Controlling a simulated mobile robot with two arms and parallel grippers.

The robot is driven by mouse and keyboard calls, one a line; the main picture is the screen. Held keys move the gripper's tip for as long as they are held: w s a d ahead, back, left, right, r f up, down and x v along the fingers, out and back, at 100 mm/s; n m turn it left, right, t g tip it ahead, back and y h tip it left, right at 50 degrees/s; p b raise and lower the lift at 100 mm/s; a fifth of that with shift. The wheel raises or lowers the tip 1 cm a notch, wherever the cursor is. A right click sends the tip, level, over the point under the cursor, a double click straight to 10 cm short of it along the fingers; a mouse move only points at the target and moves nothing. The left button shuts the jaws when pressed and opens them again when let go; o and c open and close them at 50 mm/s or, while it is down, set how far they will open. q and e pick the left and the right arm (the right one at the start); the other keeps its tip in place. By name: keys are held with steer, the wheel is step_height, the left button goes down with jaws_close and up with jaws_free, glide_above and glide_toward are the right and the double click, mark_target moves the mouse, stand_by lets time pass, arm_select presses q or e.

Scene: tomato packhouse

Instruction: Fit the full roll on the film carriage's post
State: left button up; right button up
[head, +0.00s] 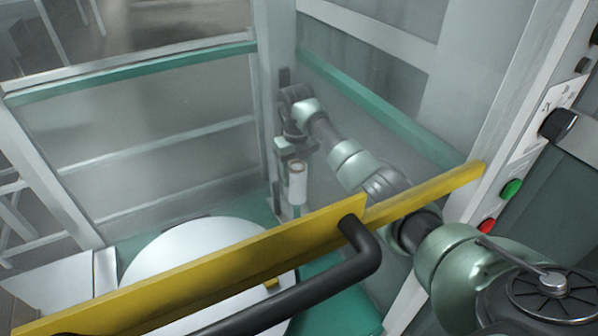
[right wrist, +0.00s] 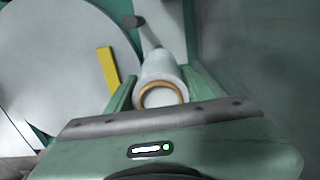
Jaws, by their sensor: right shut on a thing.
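The full roll (head: 297,184) is a white film cylinder with a brown core. My right gripper (head: 292,160) is shut on it and holds it upright beside the corner column inside the wrapper. In the right wrist view my right gripper (right wrist: 160,74) has a green finger on each side of the roll (right wrist: 163,78), its core end facing the camera. A grey bar with a dark round knob (right wrist: 135,22) shows beyond the roll; I cannot tell whether it belongs to the film carriage. The carriage's post cannot be made out clearly. My left gripper is not in view.
A yellow bar (head: 215,262) with a black handle (head: 365,260) crosses in front, and my right arm reaches in past it. A round white turntable (head: 185,250) lies at lower left. A panel with green (head: 511,189) and red (head: 487,226) buttons stands at right.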

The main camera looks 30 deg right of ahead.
steer(key=shift+w+f+b, duration=0.2)
steer(key=shift+f+b, duration=0.15)
steer(key=shift+f, duration=0.25)
steer(key=shift+f, duration=0.1)
steer(key=shift+f, duration=0.15)
stand_by(0.4)
steer(key=shift+f+b, duration=1.3)
steer(key=shift+f, duration=0.65)
steer(key=shift+f, duration=0.1)
